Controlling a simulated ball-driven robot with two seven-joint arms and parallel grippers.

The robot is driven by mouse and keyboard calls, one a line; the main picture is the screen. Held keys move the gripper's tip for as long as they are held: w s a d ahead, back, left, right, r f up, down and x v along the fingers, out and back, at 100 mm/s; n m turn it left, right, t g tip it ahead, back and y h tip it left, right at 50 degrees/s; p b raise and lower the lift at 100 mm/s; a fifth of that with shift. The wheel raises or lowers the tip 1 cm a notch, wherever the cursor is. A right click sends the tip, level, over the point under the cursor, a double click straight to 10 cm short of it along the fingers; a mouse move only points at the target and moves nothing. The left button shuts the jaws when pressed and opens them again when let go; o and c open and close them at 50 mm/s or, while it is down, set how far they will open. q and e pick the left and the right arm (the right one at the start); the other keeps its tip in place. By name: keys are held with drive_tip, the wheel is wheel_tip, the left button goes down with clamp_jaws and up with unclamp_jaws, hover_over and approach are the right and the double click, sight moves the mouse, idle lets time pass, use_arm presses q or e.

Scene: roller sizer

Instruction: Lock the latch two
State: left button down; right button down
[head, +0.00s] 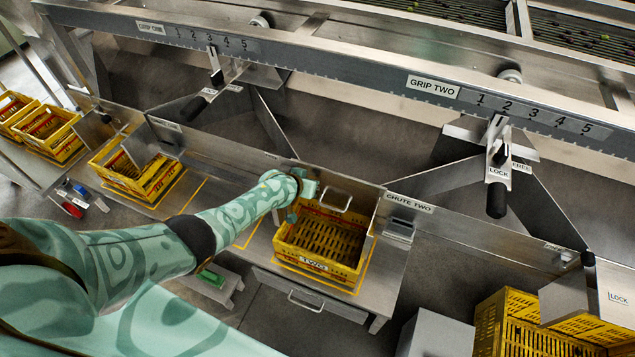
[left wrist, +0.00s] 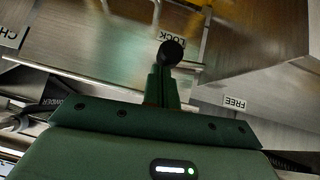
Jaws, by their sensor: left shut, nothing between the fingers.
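A round black knob (left wrist: 172,51) shows in the left wrist view, right at the tips of my left gripper (left wrist: 163,82). A LOCK label (left wrist: 171,38) lies beside and beyond the knob, and a FREE label (left wrist: 235,103) is to the right. The fingers are shut with nothing between them; whether they touch the knob is unclear. In the head view my left gripper (head: 306,187) is at the top left of the yellow crate marked TWO (head: 318,265), by the panel labelled CHUTE TWO (head: 410,203). The knob is hidden behind my arm there. My right gripper is not in view.
The GRIP TWO lever (head: 497,198) with a black handle hangs at right, with its own LOCK label. A metal plate marked LOCK (head: 617,298) stands at far right. Yellow crates (head: 490,325) stand below it. More crates (head: 105,170) are at left.

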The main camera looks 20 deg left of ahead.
use_arm(q)
drive_tip(key=shift+d+f+b, duration=0.4)
drive_tip(key=shift+f+b, duration=0.05)
drive_tip(key=shift+f, duration=0.4)
use_arm(e)
drive_tip(key=shift+s+f, duration=0.2)
drive_tip(key=shift+f, duration=0.4)
use_arm(q)
drive_tip(key=shift+s+f, duration=0.15)
drive_tip(key=shift+s, duration=0.05)
use_arm(e)
drive_tip(key=shift+d, duration=0.35)
use_arm(q)
drive_tip(key=shift+d, duration=0.1)
